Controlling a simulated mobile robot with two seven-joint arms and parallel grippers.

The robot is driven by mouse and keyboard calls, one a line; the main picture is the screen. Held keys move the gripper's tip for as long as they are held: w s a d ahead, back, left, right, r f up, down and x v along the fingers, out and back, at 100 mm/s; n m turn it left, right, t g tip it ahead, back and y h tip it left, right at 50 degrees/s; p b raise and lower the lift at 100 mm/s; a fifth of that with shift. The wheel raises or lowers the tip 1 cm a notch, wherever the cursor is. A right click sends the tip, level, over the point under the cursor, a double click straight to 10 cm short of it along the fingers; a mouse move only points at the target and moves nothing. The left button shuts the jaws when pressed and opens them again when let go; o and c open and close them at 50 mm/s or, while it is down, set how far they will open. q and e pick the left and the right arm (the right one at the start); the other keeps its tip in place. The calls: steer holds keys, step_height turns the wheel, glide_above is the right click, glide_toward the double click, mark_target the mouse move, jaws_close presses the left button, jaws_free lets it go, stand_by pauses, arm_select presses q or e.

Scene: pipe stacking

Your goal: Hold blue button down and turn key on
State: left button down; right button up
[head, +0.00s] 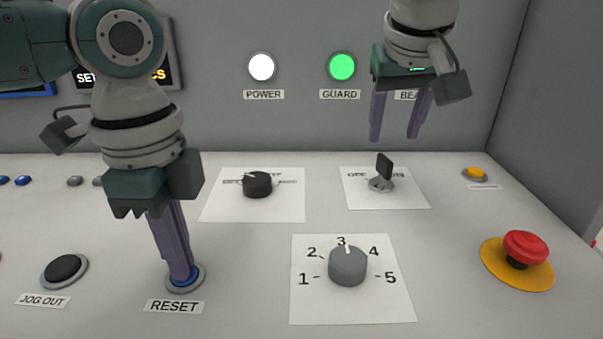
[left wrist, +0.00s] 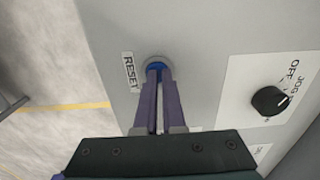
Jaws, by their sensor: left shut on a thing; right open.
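The blue button (head: 190,282), set in a metal ring above the RESET label, is at the lower left of the head view. My left gripper (head: 181,277) points down with its purple fingers close together, shut on the blue button and covering most of it. The button also shows in the left wrist view (left wrist: 155,66), right at the fingertips. The key (head: 384,166) stands upright, its dark head in a metal lock on a white plate at the right of centre. My right gripper (head: 394,138) is open and empty above the key, its fingers apart and pointing down.
A black selector knob (head: 257,184) and a grey numbered dial (head: 347,265) stand on the panel between the arms. A red emergency button (head: 525,248) and a small yellow button (head: 474,174) are at right. The green GUARD lamp (head: 342,66) and white POWER lamp (head: 261,66) are lit.

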arm_select(q)
step_height(320, 180, up, 10)
steer(key=shift+s, duration=0.15)
stand_by(0.6)
steer(key=shift+f, duration=0.1)
